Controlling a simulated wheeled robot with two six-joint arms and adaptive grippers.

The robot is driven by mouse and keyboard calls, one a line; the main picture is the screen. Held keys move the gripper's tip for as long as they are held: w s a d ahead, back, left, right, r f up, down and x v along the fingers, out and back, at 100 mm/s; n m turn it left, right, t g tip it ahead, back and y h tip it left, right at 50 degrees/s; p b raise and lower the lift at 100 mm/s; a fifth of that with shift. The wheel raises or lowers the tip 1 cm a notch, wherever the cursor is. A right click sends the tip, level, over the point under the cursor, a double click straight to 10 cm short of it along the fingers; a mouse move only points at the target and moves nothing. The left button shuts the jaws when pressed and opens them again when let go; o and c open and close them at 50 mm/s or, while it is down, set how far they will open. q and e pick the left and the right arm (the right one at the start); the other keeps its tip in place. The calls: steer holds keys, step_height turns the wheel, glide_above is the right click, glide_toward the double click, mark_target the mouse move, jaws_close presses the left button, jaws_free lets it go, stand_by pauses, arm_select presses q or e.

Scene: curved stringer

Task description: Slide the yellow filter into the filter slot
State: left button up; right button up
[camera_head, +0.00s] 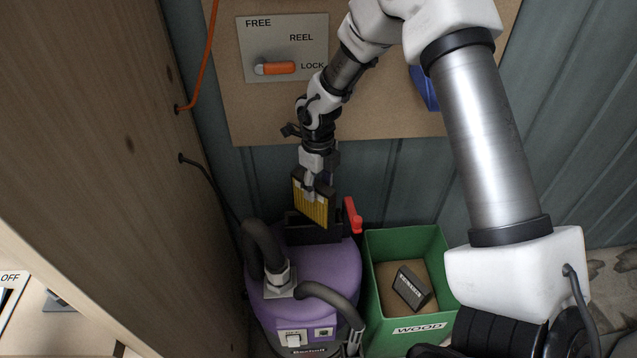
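The yellow filter (311,206) is a pleated yellow panel in a dark frame. My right gripper (310,186) is shut on its upper edge and holds it slightly tilted. The filter is right above the dark filter slot (314,233) on top of the purple vacuum (333,268). Its lower edge overlaps the slot in this view, and I cannot tell whether it is inside. A red lever (353,217) stands up at the slot's right side. My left gripper is not in view.
A green bin (374,292) marked WOOD stands right of the vacuum with a dark block (411,288) inside. A hose (262,245) rises from the vacuum's left. A wooden panel (120,150) closes off the left side. A board with a FREE/LOCK reel switch (280,68) hangs behind.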

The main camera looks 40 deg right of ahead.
step_height(320, 180, up, 8)
steer(key=shift+r+p, duration=0.1)
steer(key=shift+p, duration=0.3)
stand_by(0.5)
